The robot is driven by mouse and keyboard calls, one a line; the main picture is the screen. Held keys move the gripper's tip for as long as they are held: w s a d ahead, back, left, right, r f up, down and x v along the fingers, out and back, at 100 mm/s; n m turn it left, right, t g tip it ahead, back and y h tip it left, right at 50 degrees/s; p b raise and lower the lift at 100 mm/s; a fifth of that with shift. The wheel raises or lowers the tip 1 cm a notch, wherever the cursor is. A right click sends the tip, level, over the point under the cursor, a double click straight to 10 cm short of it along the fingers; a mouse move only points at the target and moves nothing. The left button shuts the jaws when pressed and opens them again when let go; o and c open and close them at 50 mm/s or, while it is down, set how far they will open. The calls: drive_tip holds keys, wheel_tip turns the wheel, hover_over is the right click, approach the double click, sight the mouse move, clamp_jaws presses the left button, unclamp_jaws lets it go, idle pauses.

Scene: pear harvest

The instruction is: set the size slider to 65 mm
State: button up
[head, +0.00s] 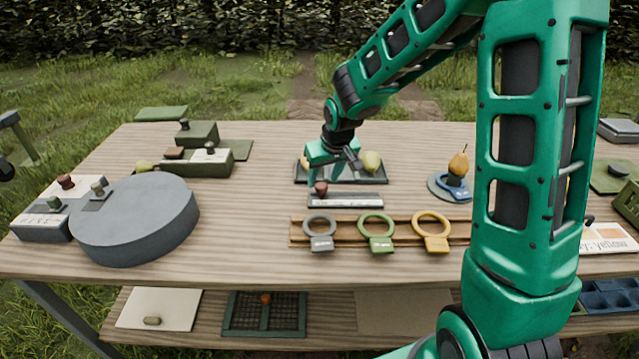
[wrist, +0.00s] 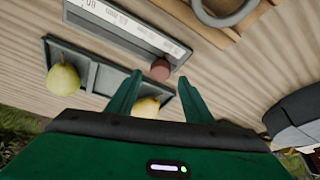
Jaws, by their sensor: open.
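The size slider (head: 350,201) is a flat grey bar with a white marked scale, lying near the middle of the table. Its dark red knob (head: 321,188) is at the left end in the head view. In the wrist view the white scale (wrist: 130,25) runs along the bar and the knob (wrist: 160,69) shows near its lower right end. The scale's figures are too small to read. My gripper (head: 332,173) is open and empty, just above and behind the knob. In the wrist view the knob lies in line with the gap between my fingertips (wrist: 159,80).
A dark tray (head: 340,181) with pears lies just behind the slider. A wooden rack with grey (head: 320,243), green (head: 377,245) and yellow (head: 432,243) rings is in front. A round grey turntable (head: 135,225) stands left, a pear on a stand (head: 458,165) right.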

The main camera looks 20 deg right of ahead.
sight(321, 185)
drive_tip(key=shift+x, duration=1.5)
clamp_jaws()
